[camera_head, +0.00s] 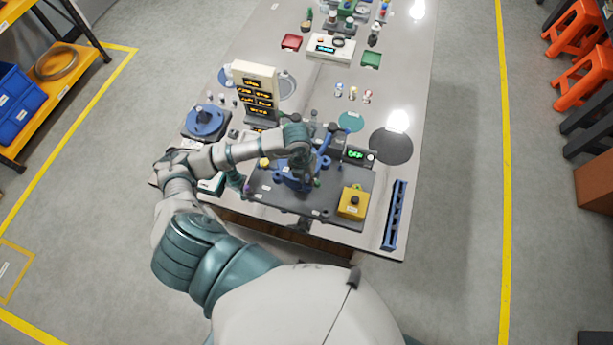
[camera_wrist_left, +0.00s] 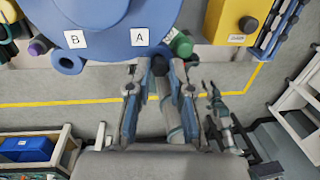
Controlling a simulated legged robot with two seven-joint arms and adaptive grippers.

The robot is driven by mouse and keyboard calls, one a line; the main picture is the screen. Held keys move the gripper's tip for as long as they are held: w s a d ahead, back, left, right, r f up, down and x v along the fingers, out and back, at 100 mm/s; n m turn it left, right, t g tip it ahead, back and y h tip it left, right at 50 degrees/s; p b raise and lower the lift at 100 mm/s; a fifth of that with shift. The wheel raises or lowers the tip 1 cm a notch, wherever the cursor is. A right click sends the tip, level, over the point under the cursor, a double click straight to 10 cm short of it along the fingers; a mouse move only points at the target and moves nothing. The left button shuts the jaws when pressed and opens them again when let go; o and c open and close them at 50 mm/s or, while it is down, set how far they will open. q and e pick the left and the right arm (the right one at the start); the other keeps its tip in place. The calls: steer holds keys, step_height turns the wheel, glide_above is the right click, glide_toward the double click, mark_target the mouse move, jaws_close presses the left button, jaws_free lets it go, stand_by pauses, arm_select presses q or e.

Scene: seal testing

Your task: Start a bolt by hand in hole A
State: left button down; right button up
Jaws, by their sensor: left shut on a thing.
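My left gripper (camera_head: 303,165) is over the blue flanged fixture (camera_head: 288,182) on the grey base plate (camera_head: 335,213). In the left wrist view the left gripper (camera_wrist_left: 159,72) is shut on a small dark bolt (camera_wrist_left: 160,66). The bolt's end is at the fixture's rim by the label A (camera_wrist_left: 139,37); whether it sits in the hole cannot be told. Label B (camera_wrist_left: 75,40) is to its left on the blue disc. A jointed grey and teal part at the right of the wrist view may be my right gripper (camera_wrist_left: 215,98); its fingers are too small to read.
A green-tipped piece (camera_wrist_left: 181,45) is close right of the held bolt. A yellow button box (camera_head: 353,203) and a blue rack (camera_head: 395,215) stand to the right. A label tower (camera_head: 254,85) and a blue round part (camera_head: 205,121) stand to the left behind.

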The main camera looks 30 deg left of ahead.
arm_select(q)
steer(key=shift+f, duration=0.1)
steer(key=shift+s+m+g+b, duration=0.1)
steer(key=shift+m+g+b, duration=0.2)
steer(key=shift+m+b, duration=1.25)
steer(key=shift+f+m+p, duration=0.1)
steer(key=shift+m+p, duration=0.25)
steer(key=shift+m, duration=0.3)
steer(key=shift+m+b, duration=1.1)
steer(key=shift+m, duration=0.7)
steer(key=shift+g, duration=0.3)
